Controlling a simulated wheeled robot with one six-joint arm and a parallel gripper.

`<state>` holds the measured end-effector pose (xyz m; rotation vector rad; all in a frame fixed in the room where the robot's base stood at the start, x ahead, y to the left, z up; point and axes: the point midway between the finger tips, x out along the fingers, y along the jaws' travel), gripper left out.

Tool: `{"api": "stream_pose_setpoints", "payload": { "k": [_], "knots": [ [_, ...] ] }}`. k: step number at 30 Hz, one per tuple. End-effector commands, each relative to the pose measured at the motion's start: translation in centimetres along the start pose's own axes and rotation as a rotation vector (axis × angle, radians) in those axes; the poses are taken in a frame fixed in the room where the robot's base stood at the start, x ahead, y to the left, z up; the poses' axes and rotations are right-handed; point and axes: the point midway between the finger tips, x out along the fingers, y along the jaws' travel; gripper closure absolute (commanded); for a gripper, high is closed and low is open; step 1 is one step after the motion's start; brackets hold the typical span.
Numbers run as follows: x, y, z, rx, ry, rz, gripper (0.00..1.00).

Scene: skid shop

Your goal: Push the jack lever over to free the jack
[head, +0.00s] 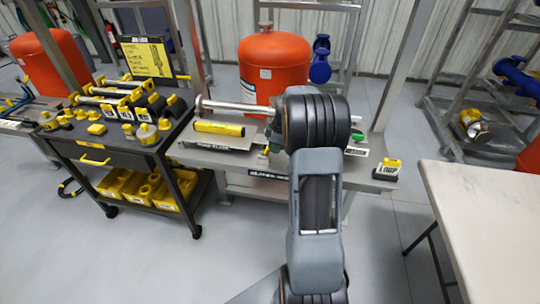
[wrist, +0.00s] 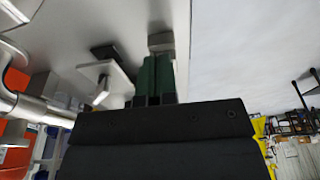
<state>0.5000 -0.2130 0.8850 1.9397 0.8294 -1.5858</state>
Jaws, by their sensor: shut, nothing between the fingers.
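My gripper (wrist: 159,60) shows in the wrist view as two dark green fingers side by side, closed with nothing between them. A small grey block (wrist: 160,42) lies just beyond the fingertips; I cannot tell whether they touch it or whether it is part of the jack. In the head view my arm covers the gripper and the middle of the skid bench (head: 215,158). A small green part (head: 356,152) shows right of my arm on the bench. I cannot make out the jack lever for certain in either view.
A metal pipe (head: 235,107) runs above the bench, and it also shows in the wrist view (wrist: 32,110). A yellow level (head: 219,128) lies on the bench. An orange tank (head: 272,68) stands behind. A tool cart (head: 120,160) is left, a pale table (head: 495,205) right.

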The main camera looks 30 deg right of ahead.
Motion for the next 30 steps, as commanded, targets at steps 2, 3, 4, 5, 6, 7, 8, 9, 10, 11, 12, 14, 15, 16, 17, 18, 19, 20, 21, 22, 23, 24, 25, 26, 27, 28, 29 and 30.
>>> {"api": "stream_pose_setpoints", "payload": {
  "k": [2,3,4,5,6,7,8,9,10,11,12,14,15,16,17,18,19,20,21,22,23,24,25,26,27,28,29,30],
  "knots": [
    [0.0,0.0,0.0,0.001,0.000,0.000,1.00],
    [0.0,0.0,0.0,0.001,0.000,0.000,1.00],
    [0.0,0.0,0.0,0.001,0.000,0.000,1.00],
    [0.0,0.0,0.0,0.001,0.000,0.000,1.00],
    [0.0,0.0,0.0,0.001,0.000,0.000,1.00],
    [0.0,0.0,0.0,0.001,0.000,0.001,1.00],
    [0.0,0.0,0.0,0.001,0.000,0.001,1.00],
    [0.0,0.0,0.0,0.001,0.000,0.001,1.00],
    [0.0,0.0,0.0,0.001,0.000,0.001,1.00],
    [0.0,0.1,0.0,0.001,0.000,0.001,1.00],
    [0.0,0.1,-0.1,0.001,0.000,0.001,1.00],
    [0.0,0.1,-0.2,0.001,0.000,0.001,1.00],
    [0.0,0.1,-0.3,0.001,0.000,0.001,1.00],
    [0.1,0.1,-0.4,0.001,0.000,0.001,1.00],
    [0.1,0.1,-0.5,0.001,0.000,0.001,1.00],
    [0.1,0.1,-0.7,0.001,0.000,0.001,1.00],
    [0.1,0.1,-0.8,0.001,0.000,0.001,1.00],
    [0.2,0.1,-0.9,0.001,0.000,0.001,1.00],
    [0.2,0.1,-1.1,0.001,0.000,0.001,1.00],
    [0.2,0.1,-1.3,0.000,0.000,0.001,1.00],
    [0.3,0.1,-1.4,0.000,0.000,0.000,1.00],
    [0.3,0.1,-1.7,-0.001,0.000,0.000,1.00],
    [0.3,0.1,-1.8,-0.001,0.000,0.000,1.00],
    [0.4,0.1,-1.9,-0.001,0.000,0.000,1.00],
    [0.4,0.1,-2.1,0.000,0.000,0.000,1.00],
    [0.5,0.1,-2.2,0.000,0.000,0.000,1.00],
    [0.5,0.1,-2.4,0.001,0.000,0.000,1.00],
    [0.5,0.0,-2.5,0.001,0.000,0.000,1.00]
  ]
}}
